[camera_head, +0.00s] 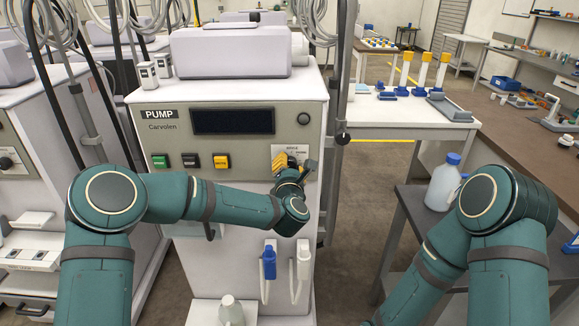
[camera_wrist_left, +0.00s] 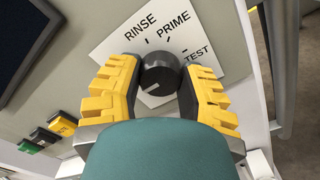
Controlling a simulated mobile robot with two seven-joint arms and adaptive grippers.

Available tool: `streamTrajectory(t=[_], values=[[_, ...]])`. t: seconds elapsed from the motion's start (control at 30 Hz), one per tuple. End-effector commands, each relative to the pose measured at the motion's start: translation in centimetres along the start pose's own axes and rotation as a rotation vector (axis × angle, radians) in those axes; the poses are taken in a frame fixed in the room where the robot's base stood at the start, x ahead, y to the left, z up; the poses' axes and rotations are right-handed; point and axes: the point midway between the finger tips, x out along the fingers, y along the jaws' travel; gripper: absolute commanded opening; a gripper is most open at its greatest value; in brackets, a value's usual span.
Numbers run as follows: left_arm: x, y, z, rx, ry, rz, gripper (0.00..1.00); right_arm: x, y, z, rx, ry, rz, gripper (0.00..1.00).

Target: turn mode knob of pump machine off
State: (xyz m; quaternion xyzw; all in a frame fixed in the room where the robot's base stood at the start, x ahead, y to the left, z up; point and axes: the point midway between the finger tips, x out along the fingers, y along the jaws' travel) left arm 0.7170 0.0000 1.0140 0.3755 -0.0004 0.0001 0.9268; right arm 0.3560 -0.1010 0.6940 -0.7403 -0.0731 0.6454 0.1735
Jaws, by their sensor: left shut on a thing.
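The white pump machine (camera_head: 225,146) stands in front of me, with a PUMP label and a dark display (camera_head: 233,121). Its dark round mode knob (camera_wrist_left: 160,72) sits on a white dial plate (camera_wrist_left: 207,32) marked RINSE, PRIME and TEST in the left wrist view. My left gripper (camera_head: 286,163) is at the panel's right side, its yellow fingers shut on the knob from both sides. The knob's pale pointer line slants to the lower left in that view. The lower dial is partly hidden by my gripper. My right gripper is out of view.
Green, black and yellow buttons (camera_head: 190,161) line the panel left of the knob. Blue (camera_head: 268,262) and white (camera_head: 302,259) connectors hang below it. A pole with a black clamp (camera_head: 342,138) stands close on the right. A jug (camera_head: 443,184) stands on a side table.

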Motion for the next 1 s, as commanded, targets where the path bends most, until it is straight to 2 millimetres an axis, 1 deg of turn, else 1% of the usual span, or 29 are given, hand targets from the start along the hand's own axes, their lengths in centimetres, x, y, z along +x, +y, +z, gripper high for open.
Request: streamTrajectory(t=[0.07, 0.1, 0.17, 0.47, 0.57, 0.67, 0.77, 1.0], values=[[0.1, 0.3, 0.0, -0.001, 0.0, 0.006, 0.03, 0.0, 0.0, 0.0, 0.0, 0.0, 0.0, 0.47], [0.1, 0.3, 0.0, -0.001, 0.0, 0.006, 0.52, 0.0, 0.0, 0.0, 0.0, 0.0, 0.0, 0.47], [0.1, 0.2, 0.0, -0.001, 0.0, 0.005, 0.72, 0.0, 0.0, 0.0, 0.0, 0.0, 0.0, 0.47], [0.0, 0.1, 0.0, 0.0, 0.0, 0.001, 0.72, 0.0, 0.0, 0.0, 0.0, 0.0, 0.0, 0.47], [-0.4, 0.1, 0.0, 0.001, 0.0, 0.001, 0.72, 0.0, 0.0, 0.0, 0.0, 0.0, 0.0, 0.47], [-1.4, 0.0, 0.1, 0.001, -0.001, 0.0, 0.72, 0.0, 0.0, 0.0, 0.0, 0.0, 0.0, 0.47], [-3.1, 0.0, 0.0, 0.002, -0.001, -0.002, 0.72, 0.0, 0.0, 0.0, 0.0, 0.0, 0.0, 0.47], [-8.1, 0.0, 0.1, 0.001, -0.001, -0.001, 0.72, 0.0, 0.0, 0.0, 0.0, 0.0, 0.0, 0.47]])
